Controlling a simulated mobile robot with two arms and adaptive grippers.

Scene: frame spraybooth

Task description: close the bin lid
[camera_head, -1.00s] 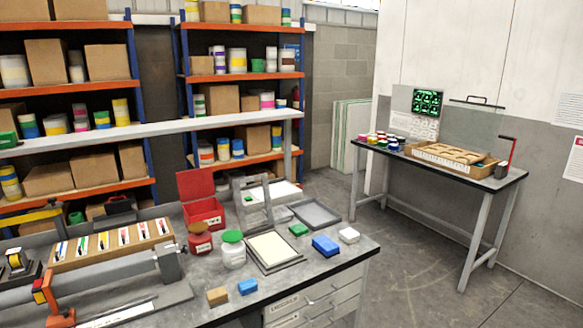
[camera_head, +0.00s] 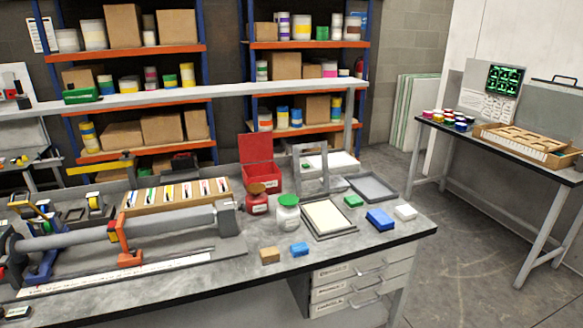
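A red bin (camera_head: 262,180) stands near the back of the workbench, in the middle of the head view. Its red lid (camera_head: 255,150) is open, standing upright along the bin's back left side. A small white label shows on the bin's front. Neither of my grippers is in the view.
The workbench (camera_head: 370,243) also holds a long grey clamp rig (camera_head: 160,228), a tray of colored strips (camera_head: 178,195), a framed screen (camera_head: 326,217), a grey upright frame (camera_head: 312,170), and blue, white and green blocks. A second table (camera_head: 480,140) stands at right. Open floor (camera_head: 470,270) lies between.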

